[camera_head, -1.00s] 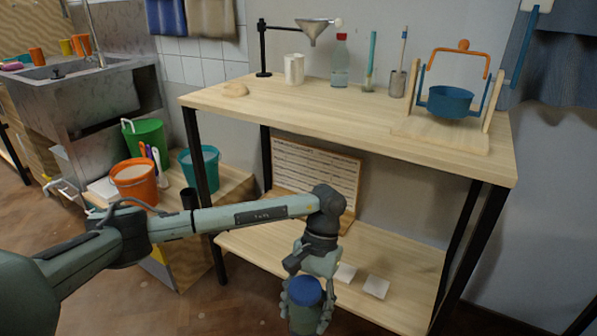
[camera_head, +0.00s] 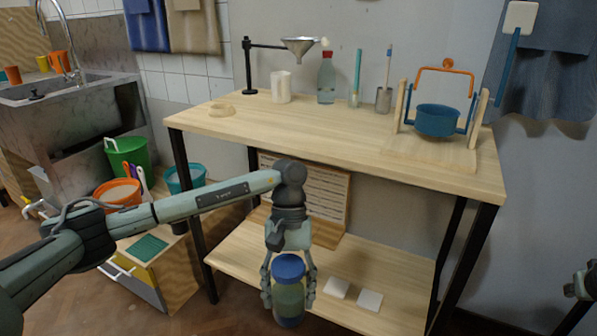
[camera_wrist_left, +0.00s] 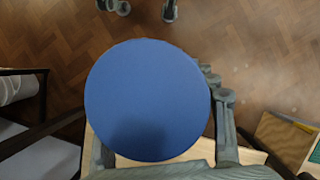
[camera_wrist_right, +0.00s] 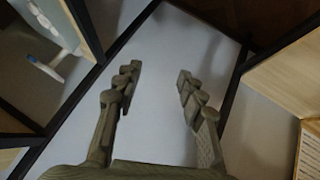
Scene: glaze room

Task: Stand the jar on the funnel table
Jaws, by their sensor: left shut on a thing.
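The jar (camera_head: 288,300) has a blue lid and a see-through body with bluish and yellowish contents. My left gripper (camera_head: 288,285) is shut around it and holds it upright in front of the lower shelf, below the tabletop. In the left wrist view the blue lid (camera_wrist_left: 148,100) fills the middle and hides most of the fingers. The funnel table (camera_head: 330,133) has a pale wooden top, black legs and a metal funnel (camera_head: 299,46) on a black stand at its back left. My right gripper (camera_wrist_right: 155,85) is open and empty in the right wrist view.
On the tabletop are a white cup (camera_head: 281,87), a bottle (camera_head: 326,80), a metal pot (camera_head: 383,100) and a blue bowl (camera_head: 437,121) in a wooden frame. The tabletop's front and middle are clear. Two white tiles (camera_head: 369,300) lie on the lower shelf. Buckets stand left.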

